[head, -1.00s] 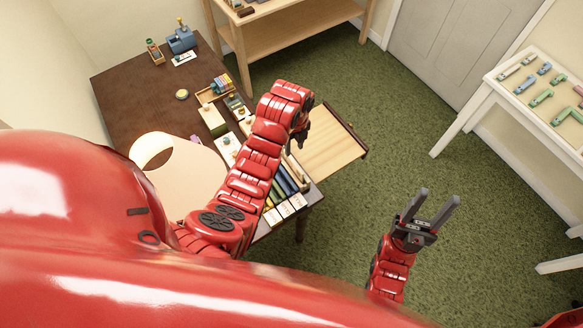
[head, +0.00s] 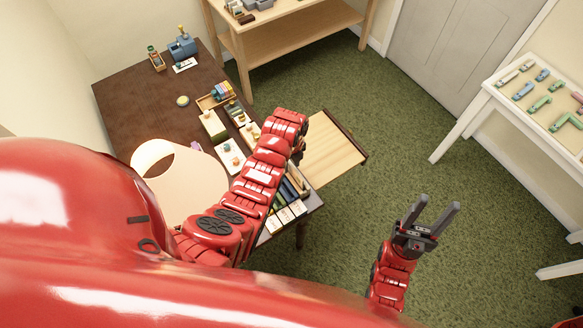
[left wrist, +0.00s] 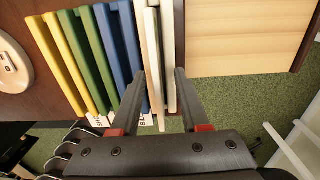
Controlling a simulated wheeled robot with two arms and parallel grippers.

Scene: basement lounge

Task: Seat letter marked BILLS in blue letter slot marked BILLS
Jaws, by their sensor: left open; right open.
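The letter rack shows yellow, green and blue (left wrist: 128,42) slot dividers side by side in the left wrist view. The blue pair stands just left of my left gripper (left wrist: 160,73). That gripper is open, its fingers on either side of thin upright pale pieces (left wrist: 152,62). Whether one is the BILLS letter I cannot tell; no marking on them is readable. White label cards (head: 285,215) lie at the rack's front in the head view; the one below blue is partly covered by a finger. My right gripper (head: 428,212) is open and empty above the carpet.
The dark table (head: 135,105) also holds a small tray (head: 215,99), a blue device (head: 183,46) and a cream lampshade-like object (head: 185,180). A light wooden panel (head: 333,150) extends at its right. Open green carpet lies beyond.

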